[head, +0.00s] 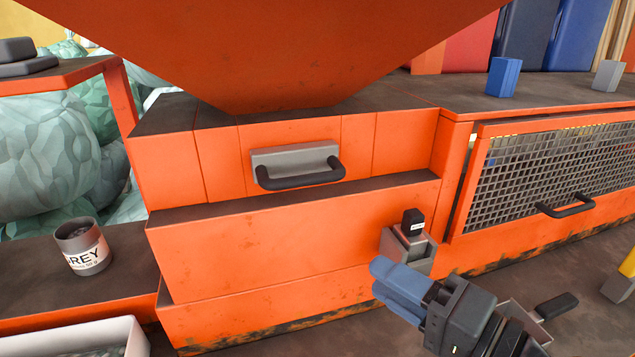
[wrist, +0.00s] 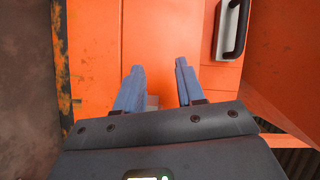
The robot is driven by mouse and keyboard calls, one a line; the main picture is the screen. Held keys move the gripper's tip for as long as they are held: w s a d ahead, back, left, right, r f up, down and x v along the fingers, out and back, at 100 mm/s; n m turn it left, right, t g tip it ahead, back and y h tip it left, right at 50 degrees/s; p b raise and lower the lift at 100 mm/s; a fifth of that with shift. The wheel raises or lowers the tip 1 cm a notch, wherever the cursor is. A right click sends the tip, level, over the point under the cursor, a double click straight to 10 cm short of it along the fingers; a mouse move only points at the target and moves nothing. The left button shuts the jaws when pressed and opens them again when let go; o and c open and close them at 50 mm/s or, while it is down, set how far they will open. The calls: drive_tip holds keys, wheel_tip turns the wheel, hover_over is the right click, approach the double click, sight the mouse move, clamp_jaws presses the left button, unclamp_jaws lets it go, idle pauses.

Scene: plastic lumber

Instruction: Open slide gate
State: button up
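The slide gate is an orange panel (head: 222,178) under the orange hopper, with a grey plate and a dark bar handle (head: 300,176) on its front. The handle also shows at the upper right in the wrist view (wrist: 234,32). My gripper (head: 385,275) is in front of the orange machine, below and to the right of the handle and apart from it. In the wrist view its two blue fingers (wrist: 160,90) stand apart with nothing held between them. Part of a small grey block shows beyond the fingers there.
A grey switch box with a black rocker (head: 413,222) stands just behind my gripper. A mesh door (head: 555,165) with a handle is at the right. A grey cup (head: 82,246) stands on the left ledge. The orange hopper (head: 270,50) overhangs the gate.

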sight(307, 184)
drive_tip(key=w+a+r+n+g+y, duration=0.1)
drive_tip(key=a+r+n+g+y, duration=0.25)
drive_tip(key=r, duration=0.75)
drive_tip(key=shift+m+y, duration=0.55)
drive_tip(key=shift+y, duration=0.2)
drive_tip(key=shift+p+x, duration=1.15)
drive_tip(key=shift+x, duration=3.1)
drive_tip(key=shift+c, duration=0.2)
drive_tip(key=shift+f, duration=0.1)
clamp_jaws()
